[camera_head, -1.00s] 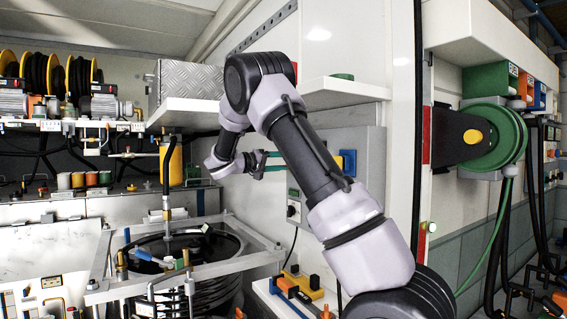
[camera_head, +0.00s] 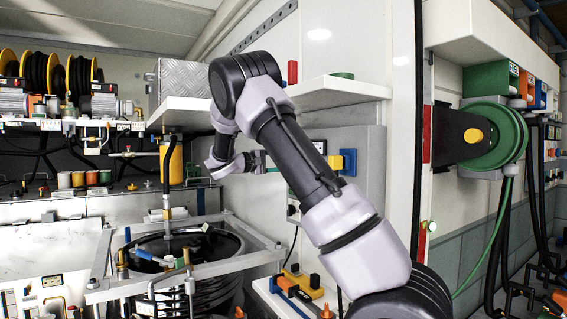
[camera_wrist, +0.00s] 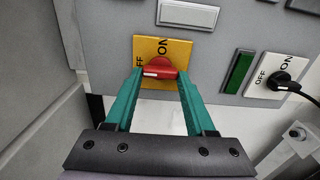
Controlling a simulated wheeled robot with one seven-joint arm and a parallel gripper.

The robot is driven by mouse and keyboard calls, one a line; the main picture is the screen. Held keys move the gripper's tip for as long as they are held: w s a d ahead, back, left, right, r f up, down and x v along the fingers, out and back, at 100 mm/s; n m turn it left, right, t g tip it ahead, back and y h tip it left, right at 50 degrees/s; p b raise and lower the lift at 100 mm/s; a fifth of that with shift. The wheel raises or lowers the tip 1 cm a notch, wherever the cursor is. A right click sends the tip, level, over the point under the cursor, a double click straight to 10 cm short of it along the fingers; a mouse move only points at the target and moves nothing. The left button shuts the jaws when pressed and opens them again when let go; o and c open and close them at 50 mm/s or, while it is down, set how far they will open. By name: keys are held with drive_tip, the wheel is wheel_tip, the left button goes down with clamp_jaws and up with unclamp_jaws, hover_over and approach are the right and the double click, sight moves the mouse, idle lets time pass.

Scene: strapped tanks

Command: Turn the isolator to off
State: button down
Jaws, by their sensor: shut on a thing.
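The isolator is a yellow plate (camera_wrist: 150,46) with a red knob (camera_wrist: 160,66), on a grey panel at the top middle of the wrist view. OFF is printed at the plate's left and ON at its upper right. A white mark shows on the knob's left part; I cannot tell its exact setting. My gripper (camera_wrist: 160,77) is shut on the red knob, one teal finger on each side. In the head view my gripper (camera_head: 272,164) is small at the panel's left, and I cannot make out the isolator there.
A second white ON/OFF switch (camera_wrist: 276,77) with a black knob and cable sits to the right, beside a green label (camera_wrist: 238,72). In the head view, a shelf (camera_head: 335,91) juts out above the grey panel (camera_head: 372,160). An open-framed tank (camera_head: 105,290) stands at the left.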

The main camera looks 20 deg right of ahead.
idle(0.3)
drive_tip(key=shift+c, duration=1.2)
unclamp_jaws()
drive_tip(key=s+a, duration=0.2)
drive_tip(key=a, duration=0.8)
drive_tip(key=shift+a, duration=0.35)
